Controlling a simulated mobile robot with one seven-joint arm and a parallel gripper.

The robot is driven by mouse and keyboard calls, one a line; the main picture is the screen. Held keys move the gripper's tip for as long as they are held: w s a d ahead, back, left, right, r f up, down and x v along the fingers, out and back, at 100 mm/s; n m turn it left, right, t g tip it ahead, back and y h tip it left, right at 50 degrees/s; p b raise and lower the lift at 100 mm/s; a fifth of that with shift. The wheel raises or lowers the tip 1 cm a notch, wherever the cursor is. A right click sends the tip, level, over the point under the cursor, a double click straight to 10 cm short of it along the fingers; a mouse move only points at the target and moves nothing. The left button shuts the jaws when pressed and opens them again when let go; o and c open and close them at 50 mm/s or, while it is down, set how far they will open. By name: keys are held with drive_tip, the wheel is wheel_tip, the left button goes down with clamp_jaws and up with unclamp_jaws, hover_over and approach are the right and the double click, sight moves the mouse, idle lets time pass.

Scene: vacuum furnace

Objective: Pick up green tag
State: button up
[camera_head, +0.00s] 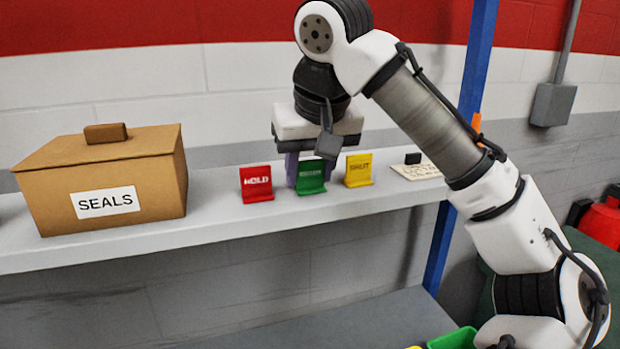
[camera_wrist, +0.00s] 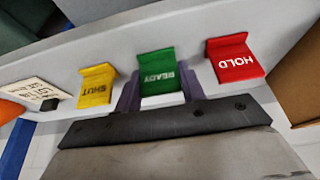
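The green tag (camera_head: 311,178), marked READY in the wrist view (camera_wrist: 160,75), stands on the grey shelf (camera_head: 225,222) between a red HOLD tag (camera_head: 257,184) and a yellow SHUT tag (camera_head: 358,170). The tag's base appears to rest on the shelf. The red tag (camera_wrist: 234,58) and yellow tag (camera_wrist: 96,85) are clear of the fingers.
A cardboard SEALS box (camera_head: 105,180) sits at the left of the shelf. A note card (camera_head: 417,172) with a small black block lies right of the tags. A blue post (camera_head: 440,245) stands at the right. The shelf front is clear.

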sight(311, 160)
drive_tip(key=shift+c, duration=1)
drive_tip(key=shift+r, duration=0.2)
wheel_tip(311, 160, up, 9)
drive_tip(key=shift+f+b, duration=0.2)
drive_tip(key=shift+b, duration=0.15)
drive_tip(key=shift+r, duration=0.4)
drive_tip(key=shift+s+d, duration=0.1)
